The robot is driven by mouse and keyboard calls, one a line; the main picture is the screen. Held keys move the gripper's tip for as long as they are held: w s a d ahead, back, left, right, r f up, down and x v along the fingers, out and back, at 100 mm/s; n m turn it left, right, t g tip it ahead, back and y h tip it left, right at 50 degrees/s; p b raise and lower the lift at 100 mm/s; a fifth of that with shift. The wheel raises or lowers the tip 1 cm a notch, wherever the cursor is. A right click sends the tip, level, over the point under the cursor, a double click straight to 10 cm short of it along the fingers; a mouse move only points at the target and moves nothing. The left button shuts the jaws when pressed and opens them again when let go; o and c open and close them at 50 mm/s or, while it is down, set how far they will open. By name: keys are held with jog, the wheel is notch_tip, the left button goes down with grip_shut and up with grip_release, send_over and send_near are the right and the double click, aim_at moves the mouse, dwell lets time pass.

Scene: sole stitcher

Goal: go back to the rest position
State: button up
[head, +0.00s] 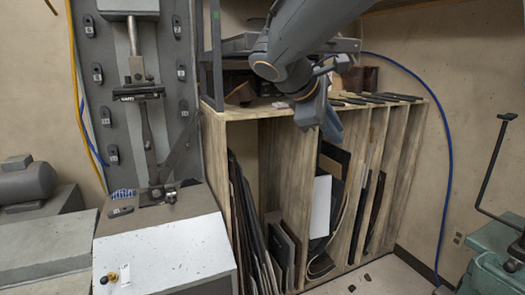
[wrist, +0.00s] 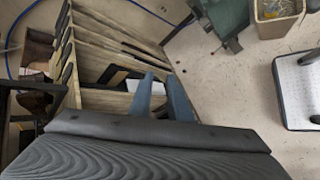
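My gripper (head: 320,122) hangs from my arm in the upper middle of the head view, in front of the wooden rack's top edge. Its fingers point downward. In the wrist view its two blue-grey fingers (wrist: 160,78) stand apart with a gap between the tips, and nothing shows between them. The sole stitcher (head: 145,110) stands to the left of my gripper in the head view, apart from it.
A wooden rack (head: 290,112) with upright sheets stands below and behind my gripper. A white-topped box (head: 165,250) is at front left. A green machine (head: 495,255) is at right; a bin (wrist: 278,18) shows in the wrist view. Floor between is mostly clear.

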jog(key=s+d+f+m+g+y, duration=0.1)
jog(key=s+f+m+y, duration=0.3)
jog(key=s+f, duration=0.6)
jog(key=s+d+f+m+g+y, duration=0.1)
jog(key=s+f+m+g+y, duration=0.2)
jog(key=s+f+m, duration=0.6)
notch_tip(320, 180, down, 10)
jog(key=shift+s+d+g+y, duration=0.2)
jog(key=shift+s+g+y, duration=0.2)
jog(key=shift+s+g, duration=0.35)
